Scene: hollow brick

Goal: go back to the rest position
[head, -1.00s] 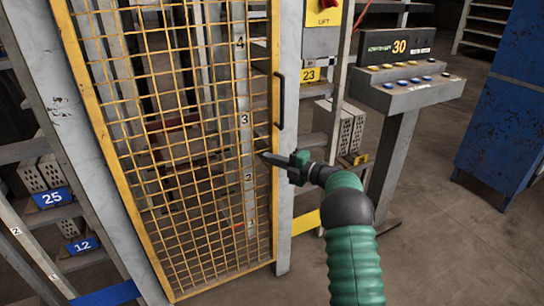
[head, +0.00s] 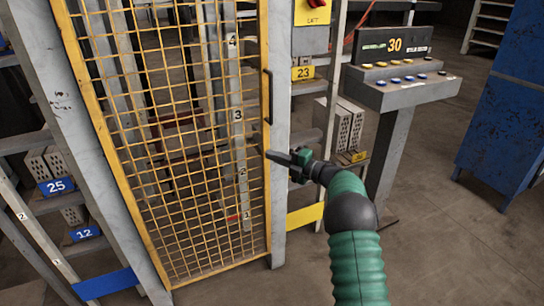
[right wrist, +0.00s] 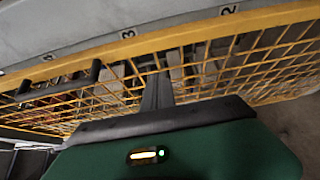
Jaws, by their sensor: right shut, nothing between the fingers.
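My right gripper (head: 284,157) is shut and empty, in front of the right post of a yellow mesh gate (head: 188,150) in the head view. Its green arm comes up from the bottom right. In the right wrist view the shut dark fingers (right wrist: 157,92) point toward the yellow mesh (right wrist: 215,62); I cannot tell whether they touch it. My left gripper is not in view.
A black handle (head: 267,97) is on the gate's right side. A grey control console (head: 405,92) with a display reading 30 stands to the right. A blue cabinet (head: 507,110) is at far right. Racks with hollow bricks (head: 45,162) stand left. Floor at right is clear.

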